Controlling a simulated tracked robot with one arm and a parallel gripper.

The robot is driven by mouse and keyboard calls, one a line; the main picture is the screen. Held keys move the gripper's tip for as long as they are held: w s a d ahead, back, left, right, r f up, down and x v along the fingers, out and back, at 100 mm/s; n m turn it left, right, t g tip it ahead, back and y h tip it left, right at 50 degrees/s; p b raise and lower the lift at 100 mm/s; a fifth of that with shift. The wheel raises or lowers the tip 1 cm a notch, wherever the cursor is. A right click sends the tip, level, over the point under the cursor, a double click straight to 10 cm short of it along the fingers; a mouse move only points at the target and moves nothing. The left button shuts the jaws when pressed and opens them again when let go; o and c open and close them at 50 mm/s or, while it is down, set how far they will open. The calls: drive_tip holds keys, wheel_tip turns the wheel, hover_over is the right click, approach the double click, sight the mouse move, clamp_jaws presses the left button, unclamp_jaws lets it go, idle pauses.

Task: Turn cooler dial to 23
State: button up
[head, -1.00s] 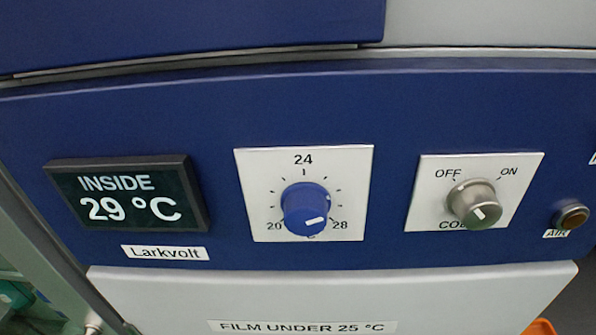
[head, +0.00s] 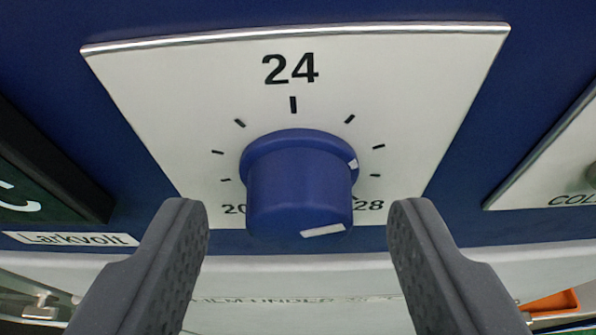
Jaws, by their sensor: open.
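The cooler dial (head: 300,188) is a blue round knob on a white scale plate (head: 400,90). The plate has 24 at the top, 20 at the lower left and 28 at the lower right, with tick marks between. A white mark on the knob's skirt sits at its upper right, and a white bar on its front face lies low and right of middle. The marks point toward the right, high side of the scale. My gripper (head: 298,225) is open, with one grey finger on each side of the knob and a gap on both sides.
The dark display (head: 50,185) is at the left edge, mostly cut off, above a Larkvolt label (head: 70,239). Part of another white plate (head: 560,165) and its knob show at the right. A pale panel lies below, and an orange thing (head: 552,304) is at the lower right.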

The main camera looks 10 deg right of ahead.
drive_tip(key=shift+w+d+f, duration=0.1)
drive_tip(key=shift+w+f, duration=0.05)
drive_tip(key=shift+w, duration=0.2)
drive_tip(key=c, duration=1)
